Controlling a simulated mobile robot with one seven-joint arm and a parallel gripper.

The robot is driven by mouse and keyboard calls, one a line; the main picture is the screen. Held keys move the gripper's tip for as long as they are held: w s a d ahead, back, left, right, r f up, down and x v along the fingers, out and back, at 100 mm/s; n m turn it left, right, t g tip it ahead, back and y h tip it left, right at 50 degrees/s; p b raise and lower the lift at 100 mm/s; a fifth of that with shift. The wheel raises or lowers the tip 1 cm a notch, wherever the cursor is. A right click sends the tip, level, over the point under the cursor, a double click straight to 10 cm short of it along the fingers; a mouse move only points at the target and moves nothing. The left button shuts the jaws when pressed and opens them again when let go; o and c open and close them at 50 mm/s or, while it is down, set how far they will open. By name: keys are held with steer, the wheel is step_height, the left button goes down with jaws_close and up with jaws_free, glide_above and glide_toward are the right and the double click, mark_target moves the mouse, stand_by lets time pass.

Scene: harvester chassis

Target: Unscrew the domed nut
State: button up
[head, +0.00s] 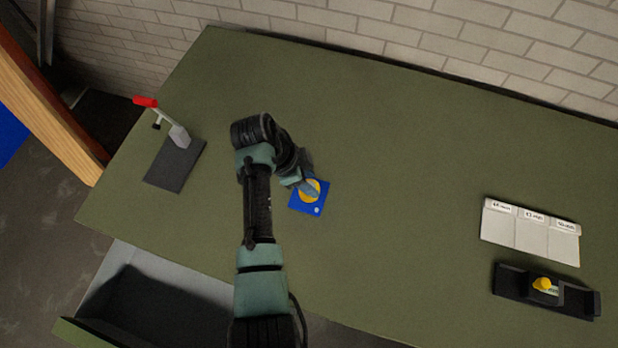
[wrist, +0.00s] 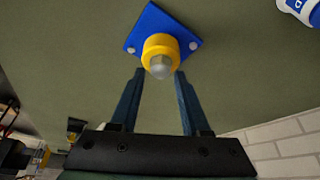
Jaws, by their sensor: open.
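A blue square plate (head: 301,207) lies on the green bench, with a yellow round boss (head: 318,186) on it. In the wrist view, the silver domed nut (wrist: 161,68) sits at the centre of the yellow boss (wrist: 159,45) on the blue plate (wrist: 150,22). My gripper (wrist: 160,76) is open, with one dark finger on each side of the nut and nothing held. The gap from fingertips to nut and boss is hard to judge. In the head view, my gripper (head: 307,186) is over the plate and hides the nut.
A red-handled clamp (head: 178,138) stands on a dark base at left. An open drawer (head: 150,300) juts out at lower left. At right are a white labelled three-part tray (head: 531,240) and a black holder with a yellow piece (head: 543,284).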

jaws_close()
steer(key=shift+p, duration=0.3)
steer(key=shift+r+n, duration=0.1)
steer(key=shift+n, duration=0.4)
steer(key=shift+n+t+y+p, duration=0.3)
steer(key=shift+n+t+p, duration=0.3)
steer(key=shift+n+p, duration=0.75)
steer(key=shift+n+t, duration=0.3)
steer(key=shift+n, duration=0.45)
